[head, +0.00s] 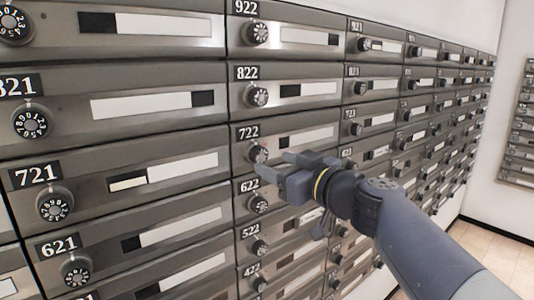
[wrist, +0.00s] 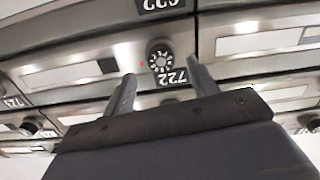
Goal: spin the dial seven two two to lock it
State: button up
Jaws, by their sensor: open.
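The 722 mailbox has a black number plate (head: 248,133) and a small round dial (head: 257,153) below it in the head view. My gripper (head: 273,162) is open just in front of this dial, at its lower right, and partly overlaps it in the picture. In the wrist view the scene is upside down: the dial (wrist: 160,57) with white marks shows just beyond and between the two spread fingertips (wrist: 163,73). The plate reading 722 (wrist: 173,77) lies between the fingers. The fingers appear apart from the dial. The dial's exact setting is too small to read.
Mailbox 822 (head: 246,72) is above and 622 (head: 249,184) below, each with a similar dial. Mailbox 721 (head: 36,175) is to the left. More mailboxes run right along the wall. A tiled floor (head: 495,243) shows at lower right.

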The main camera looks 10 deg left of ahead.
aim_at(262, 159)
jog(key=shift+p+x, duration=0.5)
jog(key=shift+x, duration=1.65)
jog(key=c, duration=1)
jog(key=shift+s+f+m+b, duration=0.1)
jog(key=shift+m+b, duration=0.3)
jog(key=shift+b, duration=0.05)
